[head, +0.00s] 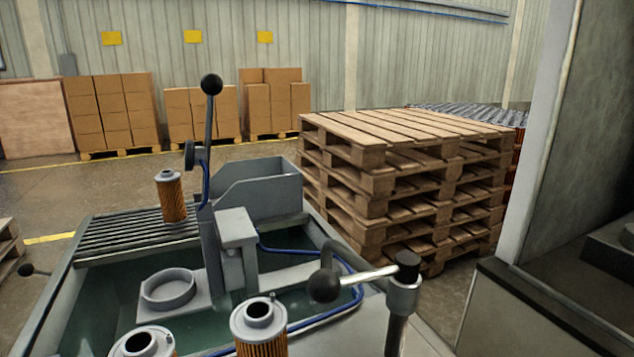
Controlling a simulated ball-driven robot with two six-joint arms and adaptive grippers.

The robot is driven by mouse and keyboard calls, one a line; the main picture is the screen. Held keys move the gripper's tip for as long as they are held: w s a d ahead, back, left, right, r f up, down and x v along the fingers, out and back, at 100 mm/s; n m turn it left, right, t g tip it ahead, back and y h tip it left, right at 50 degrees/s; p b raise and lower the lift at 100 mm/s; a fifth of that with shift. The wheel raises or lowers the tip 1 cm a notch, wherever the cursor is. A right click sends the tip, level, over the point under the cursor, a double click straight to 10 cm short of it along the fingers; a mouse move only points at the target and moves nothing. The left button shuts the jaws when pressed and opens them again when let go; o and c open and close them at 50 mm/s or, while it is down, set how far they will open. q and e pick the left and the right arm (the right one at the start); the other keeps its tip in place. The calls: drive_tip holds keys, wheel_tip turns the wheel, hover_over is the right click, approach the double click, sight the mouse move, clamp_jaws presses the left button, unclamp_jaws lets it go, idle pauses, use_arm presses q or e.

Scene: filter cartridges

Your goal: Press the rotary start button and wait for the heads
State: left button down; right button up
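Neither of my grippers shows in the head view. A grey machine (85,270) with a green-tinted basin fills the lower left. One orange pleated filter cartridge (172,200) stands on its slatted rack. Two more cartridges, one with a grey top (258,312) and one partly cut off (143,343), are at the bottom edge. An empty round grey cup (168,289) sits on a block in the basin. I cannot pick out a rotary start button or say which parts are the heads.
An upright lever with a black knob (211,85) rises behind the basin. A second black-knobbed lever (324,285) sticks out at front right. Stacked pallets (400,185) stand behind right, beside a grey cabinet post (535,130). Cartons (115,110) line the back wall.

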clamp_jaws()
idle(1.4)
